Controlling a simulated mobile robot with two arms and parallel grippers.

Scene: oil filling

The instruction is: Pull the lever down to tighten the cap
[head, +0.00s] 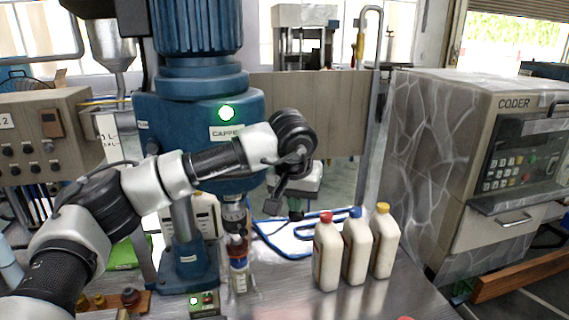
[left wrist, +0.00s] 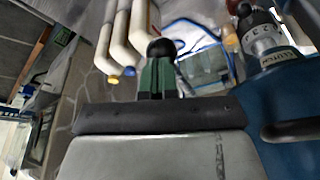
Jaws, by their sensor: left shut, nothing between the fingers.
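The blue capping machine (head: 200,120) stands at the centre-left of the head view, with a green light lit. A small clear bottle (head: 240,278) with a blue and red top stands upright under its capping head (head: 235,214). My left gripper (head: 296,210) is shut and empty, pointing down to the right of the machine. In the left wrist view its green fingers (left wrist: 158,76) are together, with a black ball knob (left wrist: 160,47) just beyond their tips. A dark bar (left wrist: 295,130), seemingly the lever, shows beside the blue housing; I cannot tell whether it joins the knob. My right gripper is out of view.
White bottles with red (head: 326,217), blue (head: 355,212) and yellow (head: 382,208) caps stand right of the gripper. A blue-framed tray (head: 300,237) lies behind them. A coder cabinet (head: 440,150) stands at the right. The metal tabletop (head: 330,304) is mostly clear in front.

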